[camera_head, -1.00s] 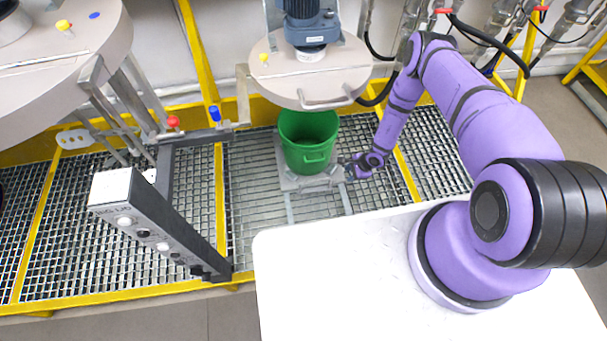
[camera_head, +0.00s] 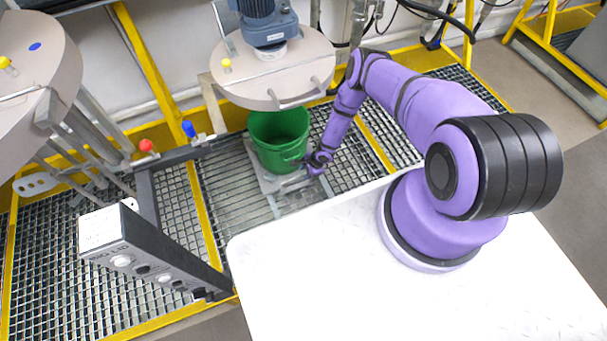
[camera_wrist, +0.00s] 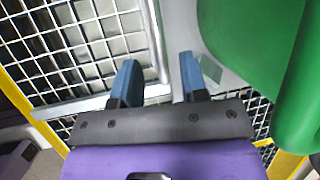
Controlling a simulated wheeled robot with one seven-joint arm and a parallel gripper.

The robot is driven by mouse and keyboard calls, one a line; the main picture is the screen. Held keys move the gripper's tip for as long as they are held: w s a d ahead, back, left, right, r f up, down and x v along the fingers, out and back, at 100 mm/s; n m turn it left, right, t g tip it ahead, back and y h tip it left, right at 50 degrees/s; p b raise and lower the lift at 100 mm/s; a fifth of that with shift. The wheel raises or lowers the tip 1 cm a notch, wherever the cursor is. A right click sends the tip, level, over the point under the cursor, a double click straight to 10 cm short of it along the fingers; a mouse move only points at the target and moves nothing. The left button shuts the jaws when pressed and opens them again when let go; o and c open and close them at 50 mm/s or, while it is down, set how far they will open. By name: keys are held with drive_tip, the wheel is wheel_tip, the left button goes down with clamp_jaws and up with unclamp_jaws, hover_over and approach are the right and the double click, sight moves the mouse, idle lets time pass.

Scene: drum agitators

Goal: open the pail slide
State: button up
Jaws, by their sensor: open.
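The green pail (camera_head: 279,146) stands upright on the grey plate of the pail slide (camera_head: 262,180), under the drum agitator. It also shows at the right of the wrist view (camera_wrist: 255,50). My gripper (camera_head: 300,164) is low at the front right of the pail, close beside it. In the wrist view my gripper (camera_wrist: 158,64) is open, its two blue fingers apart. A grey metal bar (camera_wrist: 156,40) of the slide or its rails passes between the fingertips. I cannot tell whether the fingers touch it. Part of the slide is hidden behind the pail and gripper.
The drum (camera_head: 276,70) hangs just above the pail. A grey control post (camera_head: 160,262) stands at the lower left. A white tabletop (camera_head: 300,270) fills the foreground. Yellow frame rails (camera_head: 200,215) edge the metal grating (camera_head: 235,205).

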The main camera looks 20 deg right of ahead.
drive_tip(key=shift+x, duration=1.25)
clamp_jaws()
